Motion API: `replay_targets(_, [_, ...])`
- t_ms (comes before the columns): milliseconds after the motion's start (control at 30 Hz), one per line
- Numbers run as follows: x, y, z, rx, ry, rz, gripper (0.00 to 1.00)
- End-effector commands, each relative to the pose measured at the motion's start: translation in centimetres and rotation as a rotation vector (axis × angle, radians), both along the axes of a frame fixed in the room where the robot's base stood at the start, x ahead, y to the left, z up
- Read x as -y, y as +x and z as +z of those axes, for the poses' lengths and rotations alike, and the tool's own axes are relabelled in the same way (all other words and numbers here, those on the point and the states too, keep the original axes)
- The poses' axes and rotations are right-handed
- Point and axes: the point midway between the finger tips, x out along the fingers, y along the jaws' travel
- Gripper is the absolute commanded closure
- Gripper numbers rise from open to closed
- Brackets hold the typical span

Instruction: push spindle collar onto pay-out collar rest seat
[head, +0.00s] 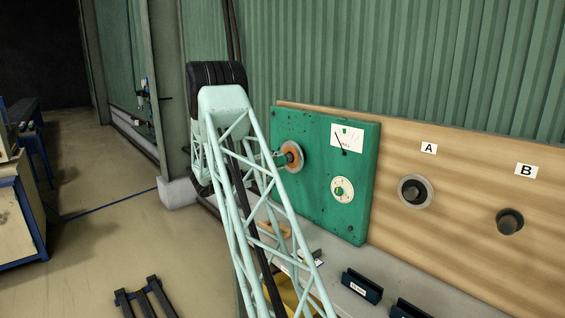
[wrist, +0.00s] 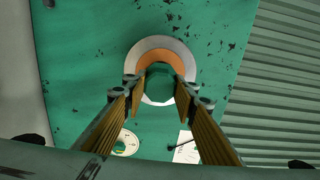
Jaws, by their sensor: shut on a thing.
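In the wrist view the collar (wrist: 172,57) is face-on, with a green centre. I cannot tell which part is the pay-out collar rest seat, or whether the collar touches the panel; the contact is hidden.
A wooden board (head: 460,200) carries dark pegs A (head: 414,193) and B (head: 509,221); a grey ring surrounds A. Dark labelled blocks (head: 362,286) sit on the ledge below.

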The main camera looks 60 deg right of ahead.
Motion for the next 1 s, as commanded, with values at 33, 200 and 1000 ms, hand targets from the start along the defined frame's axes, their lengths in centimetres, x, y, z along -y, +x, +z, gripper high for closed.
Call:
replay_targets(33, [-0.2,0.1,0.0,0.001,-0.001,0.000,0.87])
replay_targets(200, [-0.7,0.2,0.0,0.001,-0.001,0.000,0.87])
replay_targets(1000, [-2.0,0.5,0.1,0.000,-0.001,0.000,0.87])
